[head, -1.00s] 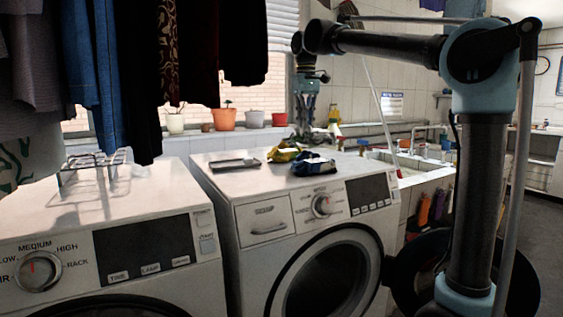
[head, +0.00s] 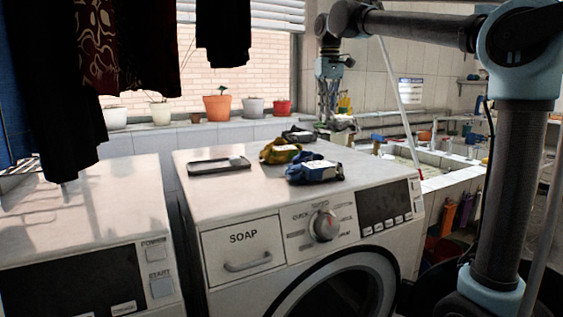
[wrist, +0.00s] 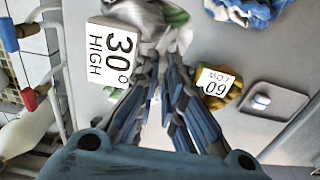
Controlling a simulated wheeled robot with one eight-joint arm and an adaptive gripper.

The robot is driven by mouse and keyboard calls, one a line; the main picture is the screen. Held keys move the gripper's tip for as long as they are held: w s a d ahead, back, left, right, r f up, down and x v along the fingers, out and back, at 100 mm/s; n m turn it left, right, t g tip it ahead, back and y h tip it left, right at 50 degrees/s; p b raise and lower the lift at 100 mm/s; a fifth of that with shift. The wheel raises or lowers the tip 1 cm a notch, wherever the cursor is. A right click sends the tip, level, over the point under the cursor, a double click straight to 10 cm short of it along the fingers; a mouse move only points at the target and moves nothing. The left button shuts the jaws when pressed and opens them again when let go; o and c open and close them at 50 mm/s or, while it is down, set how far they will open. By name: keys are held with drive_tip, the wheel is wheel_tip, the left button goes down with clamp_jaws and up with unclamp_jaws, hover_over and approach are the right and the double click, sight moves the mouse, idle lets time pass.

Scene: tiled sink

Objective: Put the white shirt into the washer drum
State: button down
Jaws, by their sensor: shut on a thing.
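A white cloth with grey-green parts (wrist: 172,14), which looks like the white shirt, is pinched between the fingertips of my gripper (wrist: 158,62). A white tag reading 30° HIGH (wrist: 108,55) is beside it. In the head view my gripper (head: 328,122) points down near the back right edge of the washer top. The held cloth is small and unclear there. The front-loading washer (head: 225,210) has a round drum opening (head: 350,298) in its front, partly cut off by the frame. The drum's inside is dark.
A yellow cloth (head: 280,152) with a tag, a blue cloth (head: 314,171), a dark item (head: 298,135) and a grey tray (head: 218,165) lie on the washer top. Clothes (head: 120,50) hang at upper left. A second machine (head: 90,210) stands left. A sink (head: 440,165) is at right.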

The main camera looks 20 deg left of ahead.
drive_tip(key=shift+s+a, duration=0.35)
drive_tip(key=shift+a, duration=0.25)
drive_tip(key=shift+f, duration=5)
drive_tip(key=c, duration=1.7)
unclamp_jaws()
drive_tip(key=shift+f, duration=0.1)
